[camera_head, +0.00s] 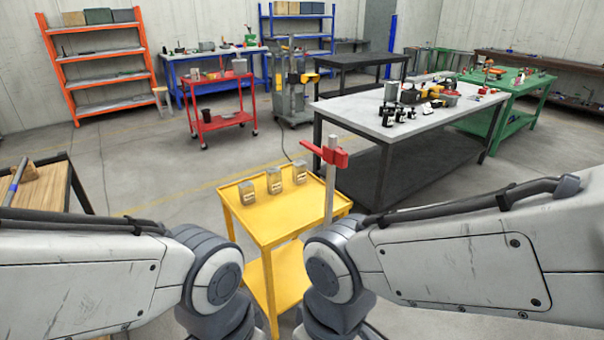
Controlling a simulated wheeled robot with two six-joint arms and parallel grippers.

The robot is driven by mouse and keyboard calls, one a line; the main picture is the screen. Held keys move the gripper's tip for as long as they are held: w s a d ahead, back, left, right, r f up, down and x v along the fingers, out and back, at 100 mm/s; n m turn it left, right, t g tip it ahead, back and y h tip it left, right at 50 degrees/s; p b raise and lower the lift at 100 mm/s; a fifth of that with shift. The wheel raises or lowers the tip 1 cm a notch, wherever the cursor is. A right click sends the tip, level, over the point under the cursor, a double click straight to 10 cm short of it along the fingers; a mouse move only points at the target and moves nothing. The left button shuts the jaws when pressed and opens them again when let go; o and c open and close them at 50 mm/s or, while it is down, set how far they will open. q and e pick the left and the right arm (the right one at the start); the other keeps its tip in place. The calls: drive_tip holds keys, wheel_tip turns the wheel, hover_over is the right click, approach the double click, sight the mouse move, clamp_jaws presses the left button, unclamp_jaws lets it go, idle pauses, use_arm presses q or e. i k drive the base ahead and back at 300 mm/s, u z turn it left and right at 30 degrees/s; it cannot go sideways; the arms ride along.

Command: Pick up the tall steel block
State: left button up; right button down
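Three small grey steel blocks stand upright in a slanting row on the yellow cart's top. They are the left block (248,193), the middle block (274,181) and the right block (300,172). The middle one looks slightly taller, but the difference is small at this size. Each has a pale label-like patch on its front. My two arms come in from the left and right, and their joints bend down at the cart's near side. Both grippers are below the picture's edge, so their state does not show. No gripper is seen touching a block.
The yellow cart (264,228) has a raised rim and a lower shelf. A steel upright with a red clamp-like part (325,151) stands at its right side, near the right block. A grey-topped bench (350,112) is behind right, a wooden-topped table (45,190) left. Open floor lies between.

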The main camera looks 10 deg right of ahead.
sight(299, 167)
drive_tip(key=z, duration=1.25)
drive_tip(key=i, duration=4.75)
drive_tip(key=u, duration=4.55)
